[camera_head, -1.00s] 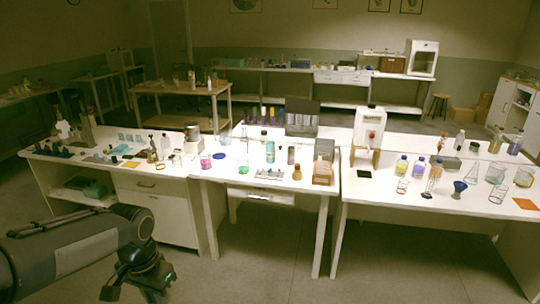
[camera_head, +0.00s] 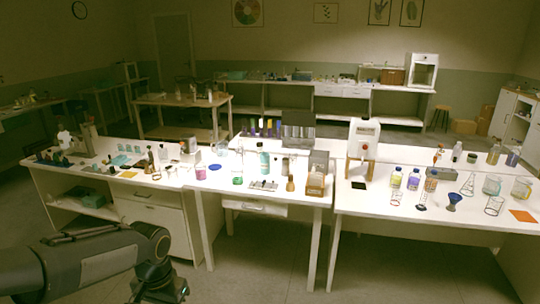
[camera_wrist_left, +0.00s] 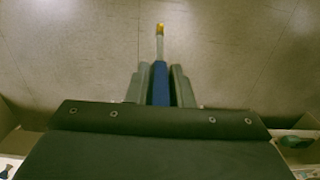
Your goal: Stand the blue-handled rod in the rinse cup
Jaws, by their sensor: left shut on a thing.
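My left gripper (camera_wrist_left: 158,88) is shut on the blue handle (camera_wrist_left: 160,82) of the rod in the left wrist view. The rod's pale shaft (camera_wrist_left: 160,48) sticks out beyond the fingers and ends in a yellow-orange tip (camera_wrist_left: 160,29), over bare floor. In the head view my left gripper (camera_head: 160,291) hangs low in front of the benches, at the bottom edge, and the rod cannot be made out there. A clear glass vessel (camera_head: 221,148) and a small vessel with pink liquid (camera_head: 200,173) stand on the middle bench. I cannot tell which vessel is the rinse cup. My right gripper is out of view.
The left bench (camera_head: 110,160), middle bench and right bench (camera_head: 375,205) carry many bottles and vessels. A white dispenser (camera_head: 364,140) and a wooden box (camera_head: 317,180) stand near the middle. The floor (camera_head: 265,255) before the benches is clear.

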